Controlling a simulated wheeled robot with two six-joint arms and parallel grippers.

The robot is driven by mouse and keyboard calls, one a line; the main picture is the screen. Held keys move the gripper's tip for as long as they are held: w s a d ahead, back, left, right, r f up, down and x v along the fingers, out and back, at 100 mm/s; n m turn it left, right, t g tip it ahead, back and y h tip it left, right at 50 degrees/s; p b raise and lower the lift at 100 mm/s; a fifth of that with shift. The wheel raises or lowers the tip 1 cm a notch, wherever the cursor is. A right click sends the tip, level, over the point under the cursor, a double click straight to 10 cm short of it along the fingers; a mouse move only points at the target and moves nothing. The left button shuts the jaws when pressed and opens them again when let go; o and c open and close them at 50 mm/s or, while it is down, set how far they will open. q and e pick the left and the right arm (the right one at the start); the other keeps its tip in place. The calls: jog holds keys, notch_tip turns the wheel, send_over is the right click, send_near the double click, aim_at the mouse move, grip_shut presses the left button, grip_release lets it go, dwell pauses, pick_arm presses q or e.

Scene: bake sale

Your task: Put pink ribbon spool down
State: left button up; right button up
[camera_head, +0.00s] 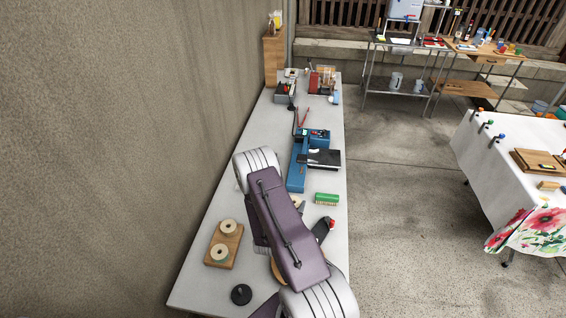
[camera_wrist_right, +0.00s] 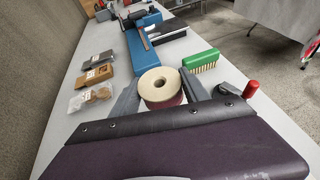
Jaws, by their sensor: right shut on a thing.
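The pink ribbon spool (camera_wrist_right: 160,87) has a cream round top with a centre hole and a pinkish-red side. It is between the fingers of my right gripper (camera_wrist_right: 160,97), which is shut on it in the right wrist view. In the head view my purple forearm covers most of the right gripper (camera_head: 301,207), and only a small cream part of the spool (camera_head: 297,201) shows. The spool is over the grey worktable (camera_head: 195,285); I cannot tell whether it touches the surface. My left gripper is not in view.
A green brush (camera_head: 327,198) lies right of the spool, near a red-knobbed lever (camera_head: 331,223). A blue machine (camera_head: 297,170) stands beyond. A wooden holder (camera_head: 212,262) with two cream spools is at left. Several packets (camera_wrist_right: 95,75) lie left of the gripper in the wrist view.

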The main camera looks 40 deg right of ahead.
jog(key=w+a+f, duration=0.1)
jog(key=w+f, duration=0.1)
jog(key=w, duration=0.1)
jog(key=w+a+f, duration=0.2)
jog(key=w, duration=0.1)
jog(key=w+a+f, duration=0.2)
jog(key=w, duration=0.1)
jog(key=shift+p, duration=0.3)
notch_tip(320, 180, down, 3)
jog(key=shift+s+f, duration=0.1)
jog(key=shift+f, duration=0.4)
jog(key=shift+f, duration=0.1)
jog(key=shift+f, duration=0.15)
jog(key=o, duration=1.3)
jog(key=shift+o, duration=0.2)
jog(key=shift+r, duration=0.2)
